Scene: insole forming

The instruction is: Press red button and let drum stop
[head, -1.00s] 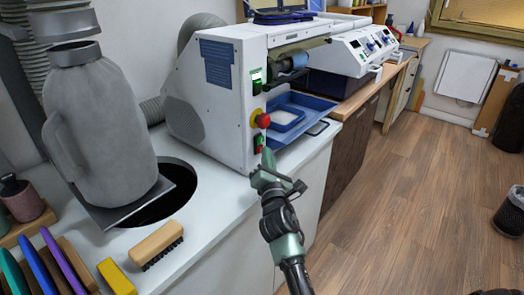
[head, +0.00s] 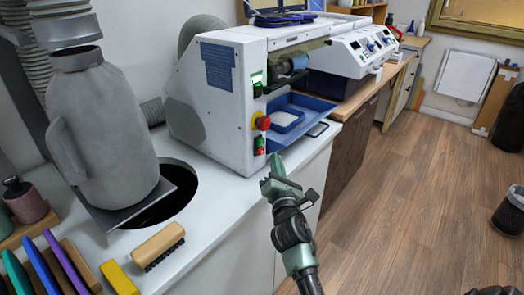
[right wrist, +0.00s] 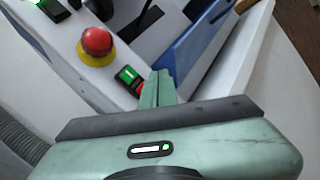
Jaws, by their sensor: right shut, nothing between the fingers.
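The white machine (head: 215,105) stands on the bench with a dark drum (head: 293,65) in its upper opening; I cannot tell whether the drum turns. Its front edge has a red mushroom button (head: 263,122) on a yellow base, also in the right wrist view (right wrist: 97,41). Below it is a small switch with a green half (head: 259,142) and a red half (head: 260,151). My right gripper (head: 275,166) is shut and empty, just right of and below this switch, apart from it. In the right wrist view its fingertips (right wrist: 158,84) partly cover the switch's red half.
A blue tray (head: 312,103) sits under the drum. A brush (head: 158,245) lies near the front.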

